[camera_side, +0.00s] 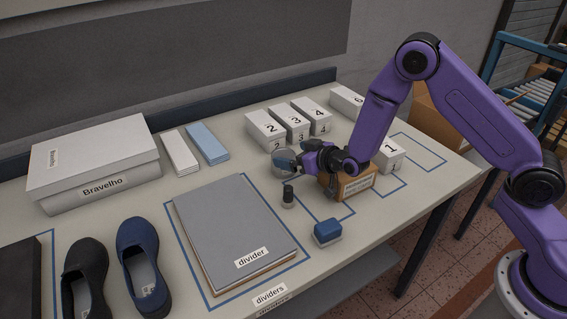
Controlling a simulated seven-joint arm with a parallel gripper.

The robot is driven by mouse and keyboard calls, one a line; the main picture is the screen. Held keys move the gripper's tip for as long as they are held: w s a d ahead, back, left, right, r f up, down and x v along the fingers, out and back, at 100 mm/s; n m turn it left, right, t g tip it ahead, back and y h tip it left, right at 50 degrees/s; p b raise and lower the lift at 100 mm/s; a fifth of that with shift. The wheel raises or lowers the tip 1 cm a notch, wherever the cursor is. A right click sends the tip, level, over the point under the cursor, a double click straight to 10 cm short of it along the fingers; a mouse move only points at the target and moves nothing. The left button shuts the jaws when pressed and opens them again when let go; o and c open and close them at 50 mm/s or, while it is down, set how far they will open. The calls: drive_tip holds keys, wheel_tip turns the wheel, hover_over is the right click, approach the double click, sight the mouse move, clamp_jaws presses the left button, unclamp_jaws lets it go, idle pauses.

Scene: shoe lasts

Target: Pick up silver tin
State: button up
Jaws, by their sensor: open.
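The silver tin (280,171) stands on the table near the middle, a short grey round shape in front of the numbered white boxes. My gripper (292,157) is at the tin, with its bluish fingers pointing left over it and covering much of its top and right side. The fingers are open. I cannot tell whether they touch the tin or whether it is between them.
A brown box (350,184) sits close under my wrist. A small dark bottle-like object (288,197) and a blue block (327,232) stand in front. White numbered boxes (266,131) are behind. A grey divider stack (230,225) lies left.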

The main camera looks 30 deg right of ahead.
sight(283, 154)
drive_tip(key=shift+f, duration=0.35)
drive_tip(key=shift+x, duration=2.5)
drive_tip(key=c, duration=1.4)
